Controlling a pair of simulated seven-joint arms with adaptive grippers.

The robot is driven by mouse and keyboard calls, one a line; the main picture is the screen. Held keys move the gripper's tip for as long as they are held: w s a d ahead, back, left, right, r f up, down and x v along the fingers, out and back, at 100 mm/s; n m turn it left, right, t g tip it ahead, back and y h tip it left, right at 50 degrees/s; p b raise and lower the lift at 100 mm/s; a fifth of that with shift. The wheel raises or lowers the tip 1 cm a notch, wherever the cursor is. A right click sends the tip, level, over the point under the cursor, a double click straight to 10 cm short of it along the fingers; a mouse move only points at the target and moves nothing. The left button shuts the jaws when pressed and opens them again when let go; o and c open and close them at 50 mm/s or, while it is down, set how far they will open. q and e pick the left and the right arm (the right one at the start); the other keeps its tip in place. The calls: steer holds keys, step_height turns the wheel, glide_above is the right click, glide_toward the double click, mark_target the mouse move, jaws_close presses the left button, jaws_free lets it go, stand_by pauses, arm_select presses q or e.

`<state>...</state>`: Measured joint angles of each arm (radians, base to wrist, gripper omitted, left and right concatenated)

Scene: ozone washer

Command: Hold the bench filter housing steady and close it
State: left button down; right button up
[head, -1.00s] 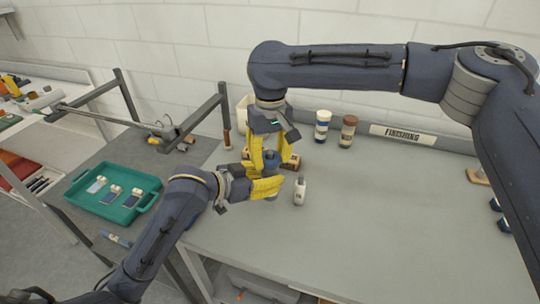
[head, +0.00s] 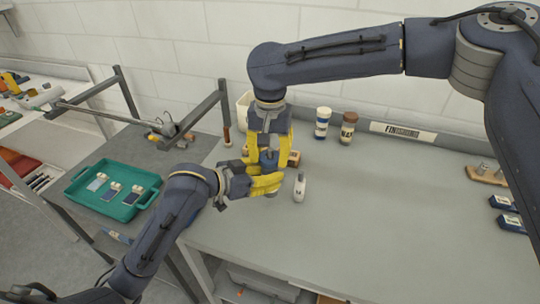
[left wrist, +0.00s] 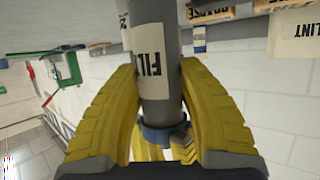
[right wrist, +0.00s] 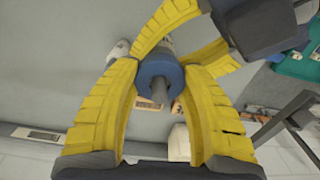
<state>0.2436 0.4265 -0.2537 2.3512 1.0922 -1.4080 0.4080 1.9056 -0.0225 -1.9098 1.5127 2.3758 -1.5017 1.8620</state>
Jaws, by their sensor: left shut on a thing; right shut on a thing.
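The filter housing is a grey cylinder (left wrist: 153,75) with a pale label reading "FIL", seen in the left wrist view. A blue collar (left wrist: 160,136) shows at its end nearer that camera. My left gripper (head: 278,184) is shut around the body from the side, one yellow finger on each side. The blue cap (right wrist: 158,76) with a grey stem shows in the right wrist view. My right gripper (head: 268,162) comes down from above and is shut on this cap, directly above the left fingers. Fingers hide most of the housing in the head view. Whether a gap is left under the cap cannot be told.
A small white bottle (head: 299,188) stands just right of the left fingers. Two jars (head: 322,124) (head: 348,129) and a wooden block (head: 293,157) are behind. A teal tray (head: 127,211) lies on the left. The bench's middle right is clear, with a wooden rack (head: 486,175) beyond.

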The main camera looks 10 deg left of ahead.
steer(key=m, duration=0.9)
steer(key=shift+m, duration=0.3)
steer(key=m, duration=0.3)
steer(key=shift+m, duration=0.4)
steer(key=m, duration=0.4)
steer(key=shift+s+m, duration=0.15)
steer(key=shift+m, duration=0.55)
steer(key=o, duration=0.8)
